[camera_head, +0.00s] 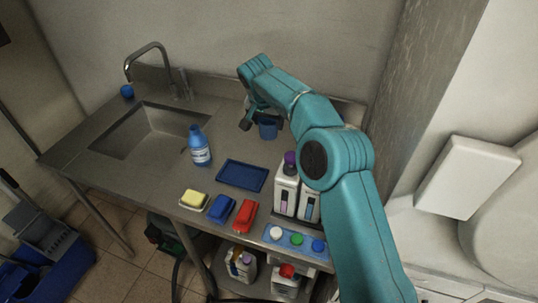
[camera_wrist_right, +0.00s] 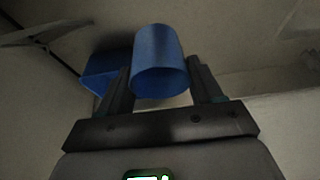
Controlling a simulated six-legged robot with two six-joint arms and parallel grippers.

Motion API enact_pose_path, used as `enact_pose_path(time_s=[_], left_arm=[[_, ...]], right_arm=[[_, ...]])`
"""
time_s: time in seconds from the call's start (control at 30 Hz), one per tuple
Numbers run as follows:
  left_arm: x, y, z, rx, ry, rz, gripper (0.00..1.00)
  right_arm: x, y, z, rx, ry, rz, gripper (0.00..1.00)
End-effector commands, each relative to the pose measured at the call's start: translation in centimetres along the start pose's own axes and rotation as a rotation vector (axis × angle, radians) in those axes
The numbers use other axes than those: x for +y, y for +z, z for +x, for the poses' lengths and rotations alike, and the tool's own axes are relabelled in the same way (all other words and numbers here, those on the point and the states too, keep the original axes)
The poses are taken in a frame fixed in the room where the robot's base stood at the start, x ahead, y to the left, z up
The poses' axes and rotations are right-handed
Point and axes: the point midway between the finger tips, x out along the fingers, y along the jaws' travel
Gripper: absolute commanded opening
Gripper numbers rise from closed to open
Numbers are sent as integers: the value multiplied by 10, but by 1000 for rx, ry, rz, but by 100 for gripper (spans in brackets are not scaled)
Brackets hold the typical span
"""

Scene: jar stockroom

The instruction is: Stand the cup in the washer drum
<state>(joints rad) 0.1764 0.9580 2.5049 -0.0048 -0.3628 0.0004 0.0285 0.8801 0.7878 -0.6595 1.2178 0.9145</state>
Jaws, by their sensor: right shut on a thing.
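My right gripper (camera_head: 248,117) is at the back of the steel counter, below the bent teal arm. In the right wrist view, its two dark fingers (camera_wrist_right: 158,76) stand either side of a plain blue cup (camera_wrist_right: 157,55) and are shut on it. A second blue thing (camera_wrist_right: 100,72) shows behind the left finger there. In the head view, a blue vessel (camera_head: 268,128) shows beside the gripper; I cannot tell whether it is the held cup or the second thing. No washer drum is clearly recognisable. My left gripper is out of view.
The counter holds a sink (camera_head: 150,130), blue bottle (camera_head: 199,147), blue tray (camera_head: 243,176), yellow sponge (camera_head: 194,198), blue and red brushes (camera_head: 244,214) and white bottles (camera_head: 286,187). A grey pillar (camera_head: 415,100) and white curved fixture (camera_head: 505,220) stand to the right.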

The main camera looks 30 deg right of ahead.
Motion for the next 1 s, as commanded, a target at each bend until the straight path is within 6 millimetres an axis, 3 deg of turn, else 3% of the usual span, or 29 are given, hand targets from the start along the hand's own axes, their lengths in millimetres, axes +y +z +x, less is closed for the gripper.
enact_pose_path(time_s=[0.1,0.3,0.7,1.0], left_arm=[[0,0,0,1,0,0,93],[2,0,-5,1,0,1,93],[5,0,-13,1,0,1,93],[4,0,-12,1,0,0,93]], right_arm=[[1,12,30,-4,3,-1,32],[1,25,65,-1,0,1,32],[1,42,109,-1,1,1,32],[0,43,114,1,-1,2,32]])
